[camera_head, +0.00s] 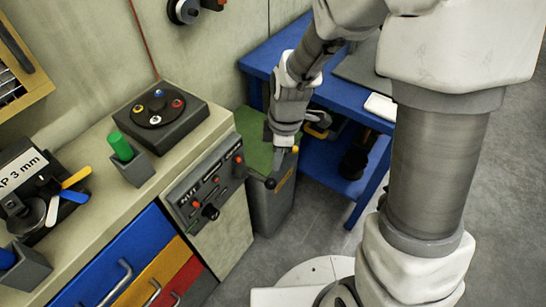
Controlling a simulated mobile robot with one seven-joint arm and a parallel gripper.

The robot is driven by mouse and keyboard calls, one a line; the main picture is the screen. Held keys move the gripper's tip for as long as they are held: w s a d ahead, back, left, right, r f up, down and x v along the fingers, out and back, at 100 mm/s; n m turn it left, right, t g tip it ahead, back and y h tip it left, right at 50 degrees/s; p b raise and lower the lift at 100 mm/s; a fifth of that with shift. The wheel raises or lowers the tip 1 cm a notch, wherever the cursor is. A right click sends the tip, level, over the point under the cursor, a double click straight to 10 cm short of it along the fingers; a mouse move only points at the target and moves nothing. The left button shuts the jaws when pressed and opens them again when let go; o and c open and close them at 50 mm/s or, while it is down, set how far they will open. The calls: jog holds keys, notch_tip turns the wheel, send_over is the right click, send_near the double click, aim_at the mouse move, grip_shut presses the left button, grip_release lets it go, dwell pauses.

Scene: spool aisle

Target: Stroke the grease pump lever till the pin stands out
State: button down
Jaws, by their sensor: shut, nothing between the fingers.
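My gripper (281,143) points down over a grey bin-like housing (268,208) with a green top, between the counter and the blue bench. Its fingers are shut, with nothing visible in them. Just below the fingertips is a thin rod (282,166) with a small yellow-orange end and a black ball (270,183); it may be the pump lever. I cannot tell whether the fingers touch it. A control panel (207,186) with red knobs and a black knob is on the counter front. I cannot make out the pin; my wrist hides part of the housing.
The counter (100,207) at left bears a black box with coloured buttons (158,107), a green cylinder in a grey holder (121,146) and a labelled device (32,193). A blue bench (262,58) stands behind my arm. Grey floor (310,234) is clear in front of the housing.

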aim_at(273, 181)
jog(key=shift+f, duration=0.25)
jog(key=f+b, duration=0.1)
jog(key=f, duration=0.1)
jog(key=f+b, duration=0.4)
jog(key=shift+a+f, duration=0.35)
jog(key=shift+f, duration=0.05)
dwell(0.3)
